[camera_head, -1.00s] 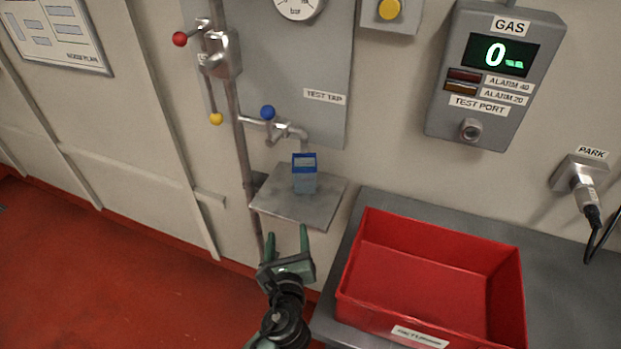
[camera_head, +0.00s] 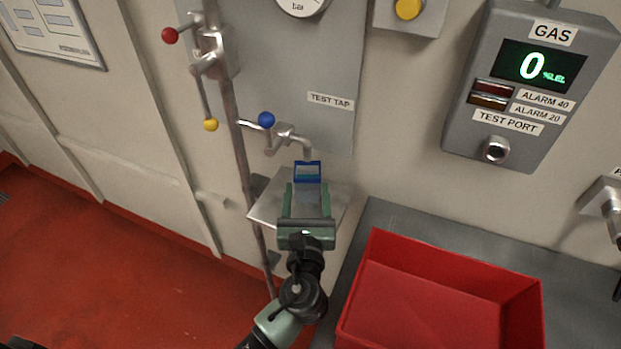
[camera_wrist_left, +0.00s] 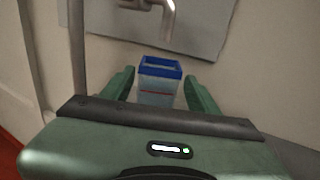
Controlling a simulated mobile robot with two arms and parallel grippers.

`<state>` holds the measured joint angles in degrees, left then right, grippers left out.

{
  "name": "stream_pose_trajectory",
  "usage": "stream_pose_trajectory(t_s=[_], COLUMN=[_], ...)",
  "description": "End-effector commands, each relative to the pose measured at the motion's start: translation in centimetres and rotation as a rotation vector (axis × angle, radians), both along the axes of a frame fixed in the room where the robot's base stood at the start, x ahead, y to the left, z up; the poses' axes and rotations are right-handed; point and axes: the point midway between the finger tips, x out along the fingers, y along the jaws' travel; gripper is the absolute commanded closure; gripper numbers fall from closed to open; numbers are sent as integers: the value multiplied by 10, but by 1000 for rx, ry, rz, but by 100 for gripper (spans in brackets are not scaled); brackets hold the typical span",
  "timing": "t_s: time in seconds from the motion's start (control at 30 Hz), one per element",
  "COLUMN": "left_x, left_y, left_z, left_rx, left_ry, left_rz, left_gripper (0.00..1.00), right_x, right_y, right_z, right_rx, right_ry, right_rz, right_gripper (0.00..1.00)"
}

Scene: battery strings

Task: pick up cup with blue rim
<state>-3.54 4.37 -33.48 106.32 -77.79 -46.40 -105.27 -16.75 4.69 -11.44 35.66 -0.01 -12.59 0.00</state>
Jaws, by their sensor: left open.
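The cup with the blue rim (camera_head: 307,172) stands upright on a small grey shelf (camera_head: 266,209) under the test tap's spout. It also shows in the left wrist view (camera_wrist_left: 160,84), with a clear body and a red line on it. My left gripper (camera_head: 307,190) is open, with its green fingers on the two sides of the cup. In the left wrist view the left gripper (camera_wrist_left: 160,88) shows a gap between each finger and the cup. The cup's lower part is hidden by the gripper. My right gripper is not in view.
The tap (camera_head: 290,135) with a blue knob hangs just above the cup. A vertical pipe (camera_head: 240,150) runs close on the left. A red bin (camera_head: 450,262) sits on a grey bench (camera_head: 405,220) to the right. A gas detector (camera_head: 530,85) is on the wall.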

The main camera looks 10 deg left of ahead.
Motion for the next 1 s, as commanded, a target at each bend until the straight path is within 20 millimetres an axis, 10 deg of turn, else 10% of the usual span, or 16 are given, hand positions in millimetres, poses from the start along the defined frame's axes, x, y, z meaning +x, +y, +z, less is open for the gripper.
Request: stream_pose_trajectory(t_s=[0.7,1.0], left_x=[93,100], left_y=[17,19], left_z=[-4,-6], left_rx=[-2,-3], left_ry=[1,1], left_rz=[1,0], left_gripper=[40,40], right_x=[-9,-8], right_y=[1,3], right_z=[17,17], right_rx=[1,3], right_ry=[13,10], right_rz=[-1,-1], right_gripper=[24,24])
